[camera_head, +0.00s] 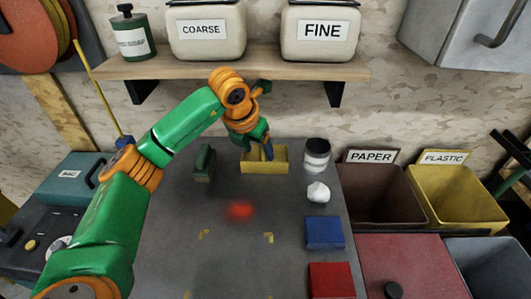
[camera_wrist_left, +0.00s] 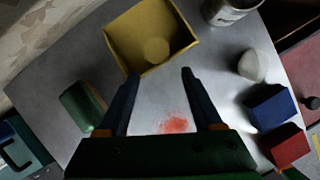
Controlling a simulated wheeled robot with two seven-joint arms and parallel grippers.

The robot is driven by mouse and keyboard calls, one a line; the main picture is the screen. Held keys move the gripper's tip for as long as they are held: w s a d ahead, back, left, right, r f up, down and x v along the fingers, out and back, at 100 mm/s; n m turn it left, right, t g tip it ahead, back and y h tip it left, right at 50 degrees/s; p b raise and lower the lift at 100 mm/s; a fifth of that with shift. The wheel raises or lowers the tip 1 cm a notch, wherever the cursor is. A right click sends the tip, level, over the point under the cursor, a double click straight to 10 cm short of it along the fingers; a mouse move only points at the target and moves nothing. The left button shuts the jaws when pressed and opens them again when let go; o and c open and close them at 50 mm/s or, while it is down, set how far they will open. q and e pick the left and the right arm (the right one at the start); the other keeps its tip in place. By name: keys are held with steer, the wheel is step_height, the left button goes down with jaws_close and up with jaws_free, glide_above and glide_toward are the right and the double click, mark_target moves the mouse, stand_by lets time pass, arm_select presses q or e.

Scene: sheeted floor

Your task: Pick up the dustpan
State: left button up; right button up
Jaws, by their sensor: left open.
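A yellow, open, shallow pan (camera_head: 280,167), which looks like the dustpan, lies at the back of the grey work surface. In the left wrist view the pan (camera_wrist_left: 128,30) shows low walls and a round yellow shape inside. My left gripper (camera_head: 266,152) is in front of or above the pan in the head view and covers part of it. In the left wrist view my left gripper (camera_wrist_left: 160,74) is open, with nothing between its fingers. The fingertips point at the pan's near edge; contact cannot be told. My right gripper is not in view.
A green block-like object (camera_head: 204,163) stands left of the pan. A can (camera_head: 316,155), a white lump (camera_head: 318,192), a blue block (camera_head: 324,232) and a red block (camera_head: 331,279) line the right side. A red glowing spot (camera_head: 239,210) marks the clear middle. A shelf (camera_head: 230,66) hangs above.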

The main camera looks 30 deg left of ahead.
arm_select(q)
steer(key=w+f, duration=0.1)
steer(key=w+p, duration=0.1)
steer(key=w, duration=0.1)
steer(key=shift+w+f, duration=0.15)
steer(key=shift+f, duration=0.25)
steer(key=shift+w+f, duration=0.25)
steer(key=shift+f, duration=0.2)
jaws_close()
stand_by(0.6)
